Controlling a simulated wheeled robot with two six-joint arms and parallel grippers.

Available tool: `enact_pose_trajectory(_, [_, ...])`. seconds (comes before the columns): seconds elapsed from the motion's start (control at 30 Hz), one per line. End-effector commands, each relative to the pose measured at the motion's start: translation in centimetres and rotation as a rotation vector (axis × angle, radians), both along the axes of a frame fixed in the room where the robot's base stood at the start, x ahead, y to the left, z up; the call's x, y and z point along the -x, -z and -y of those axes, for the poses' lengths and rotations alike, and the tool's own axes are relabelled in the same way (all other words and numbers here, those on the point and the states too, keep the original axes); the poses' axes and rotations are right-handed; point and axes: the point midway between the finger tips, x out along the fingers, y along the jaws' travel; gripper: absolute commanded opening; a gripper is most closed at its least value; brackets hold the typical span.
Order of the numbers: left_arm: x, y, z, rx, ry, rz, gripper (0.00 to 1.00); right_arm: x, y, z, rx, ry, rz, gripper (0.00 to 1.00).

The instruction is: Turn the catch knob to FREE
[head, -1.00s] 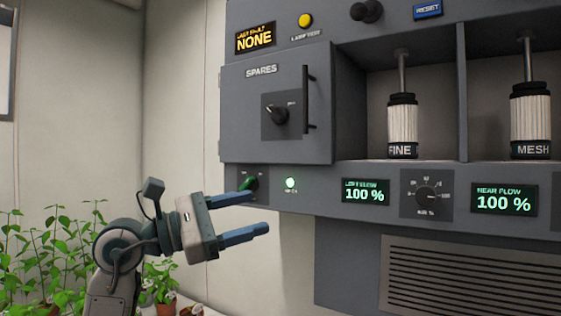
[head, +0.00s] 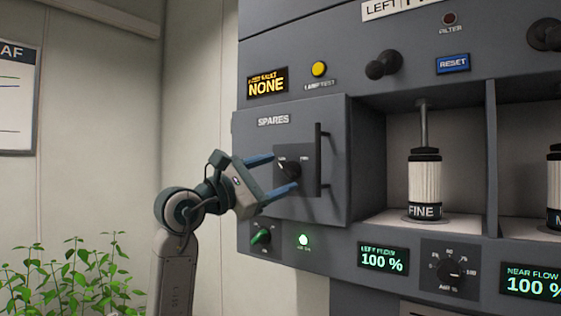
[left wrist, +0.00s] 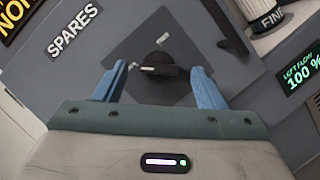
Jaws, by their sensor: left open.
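The catch knob (head: 291,170) is a black knob on a dark square plate on the grey SPARES door (head: 262,200). Two small labels beside it are too small to read, so I cannot tell which one it points to. My left gripper (head: 284,172) is open in front of the knob. In the left wrist view the knob (left wrist: 158,66) shows between the two blue fingers of the gripper (left wrist: 159,70), which look apart from it. My right gripper is out of view.
A vertical door handle (head: 318,160) stands just right of the knob. Below the door are a green knob (head: 261,237) and a lit green lamp (head: 303,240). A FINE cartridge (head: 424,185) stands in the open bay to the right. Plants (head: 75,275) are at lower left.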

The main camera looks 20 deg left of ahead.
Motion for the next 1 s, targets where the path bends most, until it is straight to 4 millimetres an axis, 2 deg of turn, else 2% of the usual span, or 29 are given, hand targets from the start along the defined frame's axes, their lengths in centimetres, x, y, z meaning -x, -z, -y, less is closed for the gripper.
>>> enact_pose_trajectory(0.03, [-0.50,-0.44,0.36,0.002,0.001,-0.002,0.64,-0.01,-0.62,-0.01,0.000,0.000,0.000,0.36])
enact_pose_trajectory(0.2, [-1.32,-0.49,0.97,0.000,0.001,-0.001,0.64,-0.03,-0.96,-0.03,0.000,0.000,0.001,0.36])
enact_pose_trajectory(0.47, [-1.42,-0.41,1.03,0.000,0.000,0.000,0.64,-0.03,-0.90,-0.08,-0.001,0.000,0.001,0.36])
enact_pose_trajectory(0.57, [-1.41,-0.42,1.03,0.000,0.000,0.000,0.48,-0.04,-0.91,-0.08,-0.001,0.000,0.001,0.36])
enact_pose_trajectory(0.7, [-1.40,-0.43,1.03,0.000,0.000,0.000,0.21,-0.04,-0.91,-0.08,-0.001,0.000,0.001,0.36])
enact_pose_trajectory(1.0, [-1.40,-0.45,1.01,-0.025,0.000,0.009,0.19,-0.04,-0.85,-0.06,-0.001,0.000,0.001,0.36])
